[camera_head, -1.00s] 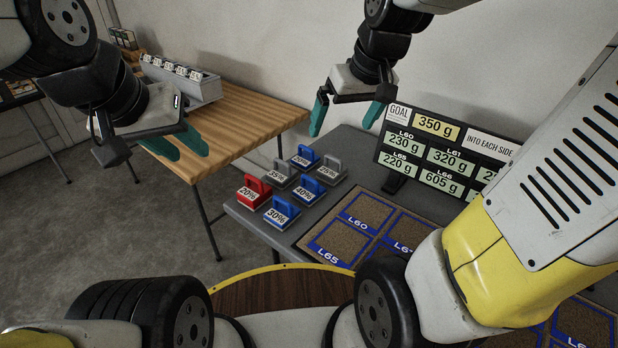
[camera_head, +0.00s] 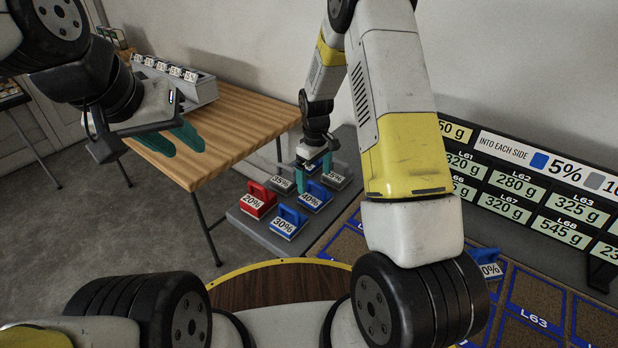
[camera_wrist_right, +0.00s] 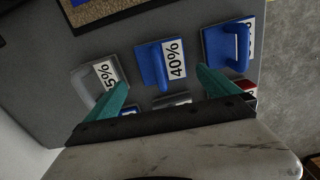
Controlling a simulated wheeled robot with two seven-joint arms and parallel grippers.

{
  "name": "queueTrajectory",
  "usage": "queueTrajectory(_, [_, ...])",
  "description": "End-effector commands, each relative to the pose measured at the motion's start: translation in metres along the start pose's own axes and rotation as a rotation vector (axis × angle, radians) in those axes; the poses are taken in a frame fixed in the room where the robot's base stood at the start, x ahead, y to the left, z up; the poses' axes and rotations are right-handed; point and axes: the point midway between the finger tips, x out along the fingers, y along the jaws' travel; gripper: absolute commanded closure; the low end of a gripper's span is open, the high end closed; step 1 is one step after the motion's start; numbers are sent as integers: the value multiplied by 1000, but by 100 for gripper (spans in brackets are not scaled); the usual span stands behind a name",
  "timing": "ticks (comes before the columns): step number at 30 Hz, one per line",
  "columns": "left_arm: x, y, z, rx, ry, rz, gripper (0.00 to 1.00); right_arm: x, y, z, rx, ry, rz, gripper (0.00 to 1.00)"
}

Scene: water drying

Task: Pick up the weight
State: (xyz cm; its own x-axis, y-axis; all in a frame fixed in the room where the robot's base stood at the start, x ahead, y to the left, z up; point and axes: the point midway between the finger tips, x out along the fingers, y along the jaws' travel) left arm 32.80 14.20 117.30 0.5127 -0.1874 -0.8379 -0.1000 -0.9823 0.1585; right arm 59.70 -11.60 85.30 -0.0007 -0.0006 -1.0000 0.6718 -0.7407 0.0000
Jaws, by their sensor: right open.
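A cluster of handled weights stands on the grey table: red 20% (camera_head: 258,199), blue 30% (camera_head: 287,222), blue 40% (camera_head: 314,197), grey 35% (camera_head: 280,184) and grey 25% (camera_head: 337,181). A blue one behind is mostly hidden by my right gripper (camera_head: 314,180), which points down over the back of the cluster, open. In the right wrist view, blue 40% (camera_wrist_right: 152,66) lies just beyond the open fingers, with a grey weight (camera_wrist_right: 172,100) partly visible between them. Nothing is visibly held. My left gripper (camera_head: 172,140) is open and empty over the wooden table.
Another blue weight (camera_head: 490,264) stands at right on the mat of marked squares (camera_head: 515,310), partly hidden by my right arm. A sign board (camera_head: 520,185) with gram values stands behind. A grey rack (camera_head: 200,90) sits on the wooden table (camera_head: 235,130).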

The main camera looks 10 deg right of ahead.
Motion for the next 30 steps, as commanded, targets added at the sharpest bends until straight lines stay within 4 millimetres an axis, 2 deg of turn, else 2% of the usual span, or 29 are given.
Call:
queueTrajectory(13, [0,0,0,0,0,0,64,59,-5,8,2,-2,-2,0])
queueTrajectory(17, [0,0,0,0,0,0,64,67,-4,7,2,1,0,0])
queueTrajectory(23, [0,0,0,0,0,0,64,68,-4,7,2,1,0,0])
queueTrajectory(26, [0,0,0,0,0,0,64,68,-4,7,2,1,0,16])
queueTrajectory(30, [0,0,0,0,0,0,64,68,-4,7,3,1,0,43])
